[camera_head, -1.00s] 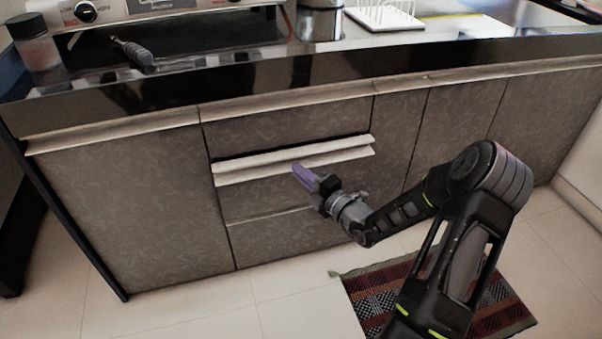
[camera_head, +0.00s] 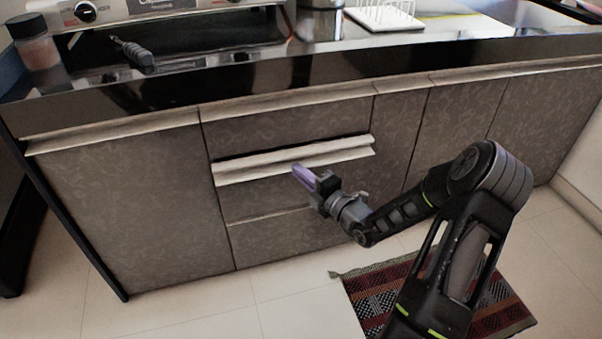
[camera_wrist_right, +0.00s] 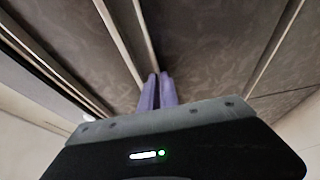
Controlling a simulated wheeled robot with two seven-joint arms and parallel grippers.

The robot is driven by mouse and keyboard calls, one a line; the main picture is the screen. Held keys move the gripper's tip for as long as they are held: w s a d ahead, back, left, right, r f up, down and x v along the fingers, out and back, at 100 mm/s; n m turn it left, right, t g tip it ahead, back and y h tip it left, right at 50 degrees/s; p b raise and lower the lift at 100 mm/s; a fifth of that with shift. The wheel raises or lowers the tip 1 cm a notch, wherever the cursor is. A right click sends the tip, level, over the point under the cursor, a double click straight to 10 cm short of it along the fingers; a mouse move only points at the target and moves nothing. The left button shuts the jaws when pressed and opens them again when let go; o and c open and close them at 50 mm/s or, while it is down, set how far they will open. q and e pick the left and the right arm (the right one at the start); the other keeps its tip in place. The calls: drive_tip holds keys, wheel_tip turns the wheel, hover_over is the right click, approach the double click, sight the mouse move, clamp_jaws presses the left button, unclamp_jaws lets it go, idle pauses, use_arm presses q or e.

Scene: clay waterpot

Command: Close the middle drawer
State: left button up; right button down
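The middle drawer (camera_head: 258,193) is in the grey patterned cabinet in the head view, with a pale strip along its top edge. A narrow dark gap shows above this strip. My right gripper (camera_head: 299,172) is in front of the drawer, its purple fingertips overlapping the lower edge of the strip. I cannot tell whether they touch it. In the right wrist view, the gripper's two fingers (camera_wrist_right: 158,80) are together with nothing seen between them, pointing at the cabinet front near a pale strip. My left gripper is not in view.
A black countertop (camera_head: 330,62) runs above the cabinet, holding a jar (camera_head: 36,46) and a white rack (camera_head: 384,18). Drawer fronts lie above and below the middle one. A patterned rug (camera_head: 370,285) lies on the tiled floor under my right arm.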

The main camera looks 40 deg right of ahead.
drive_tip(key=w, duration=0.1)
drive_tip(key=w+d+p, duration=0.1)
drive_tip(key=w, duration=0.1)
drive_tip(key=shift+w, duration=0.15)
drive_tip(key=shift+w+d, duration=0.25)
drive_tip(key=c, duration=1.6)
unclamp_jaws()
